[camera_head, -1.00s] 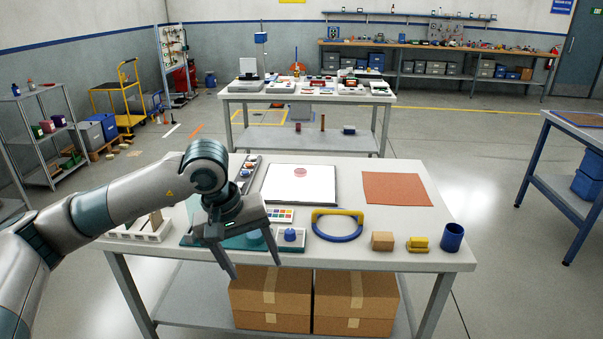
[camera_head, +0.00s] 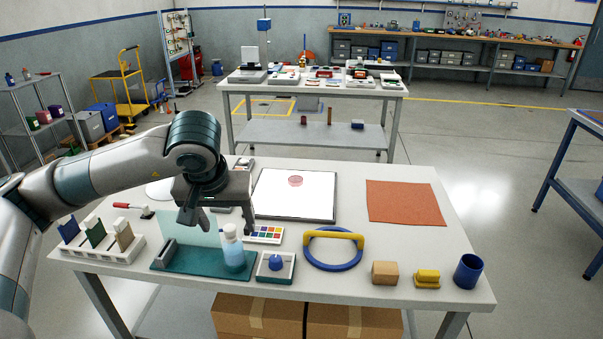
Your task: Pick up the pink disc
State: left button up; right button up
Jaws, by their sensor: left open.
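The pink disc (camera_head: 295,181) lies flat on a white panel with a dark edge (camera_head: 270,204), towards the back middle of the near table (camera_head: 350,279). My left gripper (camera_head: 216,226) reaches in from the left, its fingers pointing down. It is open and empty, to the left of the disc and nearer to me, apart from it. The arm hides part of the table's left back. My right gripper is not in view.
A bottle (camera_head: 232,247) stands close by my left gripper on a green base with a clear screen. A blue ring with a yellow bar (camera_head: 333,262), a wooden block (camera_head: 385,273) and a blue cup (camera_head: 468,271) stand along the front. An orange mat (camera_head: 404,202) lies right.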

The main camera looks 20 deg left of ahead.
aim_at(294, 180)
jog(key=i, duration=1.3)
